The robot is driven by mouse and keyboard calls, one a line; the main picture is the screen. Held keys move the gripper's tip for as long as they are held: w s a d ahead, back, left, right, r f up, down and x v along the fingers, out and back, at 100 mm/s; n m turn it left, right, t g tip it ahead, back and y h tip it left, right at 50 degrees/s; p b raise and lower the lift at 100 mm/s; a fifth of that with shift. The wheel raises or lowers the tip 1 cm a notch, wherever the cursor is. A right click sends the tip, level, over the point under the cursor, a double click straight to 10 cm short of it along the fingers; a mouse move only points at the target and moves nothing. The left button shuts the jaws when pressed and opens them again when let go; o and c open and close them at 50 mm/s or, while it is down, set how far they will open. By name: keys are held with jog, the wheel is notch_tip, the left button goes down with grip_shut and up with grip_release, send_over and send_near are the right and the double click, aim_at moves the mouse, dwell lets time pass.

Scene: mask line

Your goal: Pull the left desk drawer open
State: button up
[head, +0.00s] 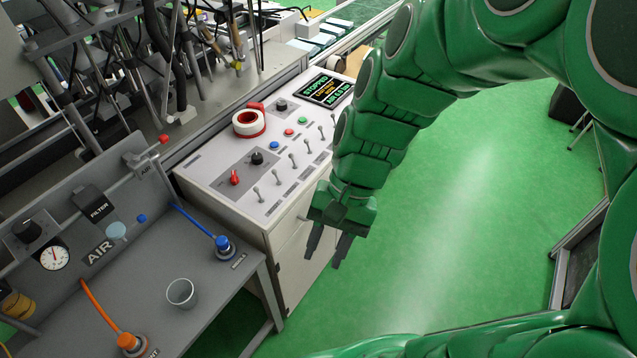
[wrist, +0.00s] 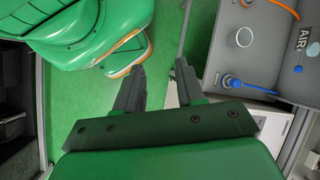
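The white control desk (head: 215,187) stands in the middle of the head view, with switches, knobs and a screen on its sloped top. Its pale front (head: 292,268) shows below the top, partly hidden behind my gripper; no drawer stands out from it, and I cannot make out the left drawer's edges clearly. My gripper (head: 327,253) points down just in front of the desk front. Its two dark fingers are apart with nothing between them, as the wrist view (wrist: 160,72) also shows.
A grey air bench (head: 215,285) with a cup (head: 182,293), a blue knob (head: 223,243) and an orange knob (head: 128,342) adjoins the desk at left. A tape roll (head: 248,123) lies on the desk top. The green floor (head: 440,210) at right is clear.

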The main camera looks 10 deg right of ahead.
jog(key=w+a+f+m+y, duration=0.4)
jog(key=w+a+m+y, duration=0.15)
jog(key=w+m, duration=0.35)
jog(key=w+d+f+m+t+y, duration=0.3)
jog(key=w+f+m+t+y, duration=0.3)
jog(key=w+m, duration=0.55)
jog(key=w+d+f+m+t+h, duration=0.2)
jog(key=w+d+f+m+t, duration=0.15)
jog(key=d+f+m, duration=0.6)
jog(key=w+d+f+m+t+h, duration=0.3)
jog(key=d+f+m+t, duration=0.25)
jog(key=f+m, duration=0.6)
jog(key=w+a+f+n, duration=0.1)
jog(key=w+a+f, duration=0.2)
jog(key=w+a, duration=0.2)
jog(key=shift+w, duration=0.15)
jog(key=shift+a+f, duration=0.1)
jog(key=shift+c, duration=0.3)
grip_shut()
